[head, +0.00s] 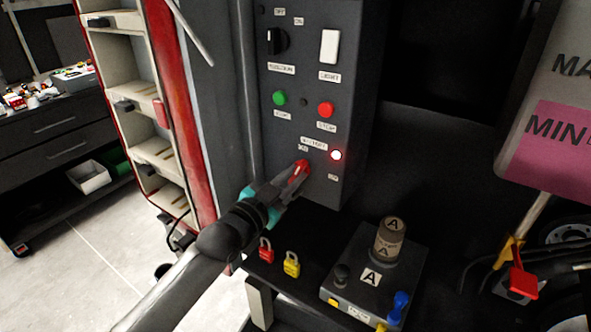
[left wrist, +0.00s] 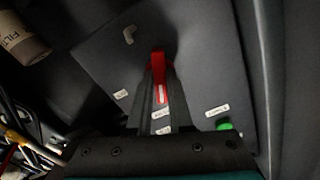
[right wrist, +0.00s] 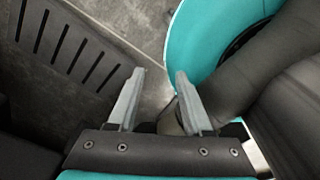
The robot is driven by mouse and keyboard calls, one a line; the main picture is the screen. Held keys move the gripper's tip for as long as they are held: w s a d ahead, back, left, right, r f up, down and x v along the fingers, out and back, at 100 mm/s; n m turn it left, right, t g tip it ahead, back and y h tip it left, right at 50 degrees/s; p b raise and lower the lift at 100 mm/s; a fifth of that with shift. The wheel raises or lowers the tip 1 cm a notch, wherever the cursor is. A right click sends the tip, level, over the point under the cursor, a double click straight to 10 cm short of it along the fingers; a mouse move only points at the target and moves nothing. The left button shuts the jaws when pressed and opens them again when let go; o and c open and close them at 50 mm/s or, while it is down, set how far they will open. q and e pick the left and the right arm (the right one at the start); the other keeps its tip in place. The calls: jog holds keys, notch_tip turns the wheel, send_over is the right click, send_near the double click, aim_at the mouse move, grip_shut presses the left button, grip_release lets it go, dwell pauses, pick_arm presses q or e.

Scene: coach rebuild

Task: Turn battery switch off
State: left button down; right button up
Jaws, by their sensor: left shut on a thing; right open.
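The battery switch has a red handle (head: 301,169) low on the dark control panel (head: 313,80). A lamp (head: 336,155) beside it glows red. My left gripper (head: 295,178) is shut on the red handle. In the left wrist view the handle (left wrist: 157,60) shows between the fingers (left wrist: 158,85), with its tip sticking out past them. The gripper hides part of the switch and its base. My right gripper (right wrist: 155,90) is open and empty in the right wrist view, away from the panel.
Above the switch are a green button (head: 279,98), a red button (head: 326,110), a black knob (head: 278,41) and a white light switch (head: 329,46). Below stand red (head: 266,250) and yellow (head: 291,264) padlocks and a grey box (head: 372,277) with a brown cylinder (head: 389,237).

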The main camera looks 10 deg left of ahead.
pick_arm(q)
jog(key=shift+m, duration=0.6)
jog(key=shift+r+m+p, duration=0.1)
jog(key=shift+m+p, duration=0.35)
jog(key=shift+m, duration=0.55)
jog(key=m, duration=0.2)
jog(key=shift+m+p, duration=0.35)
jog(key=shift+m, duration=0.65)
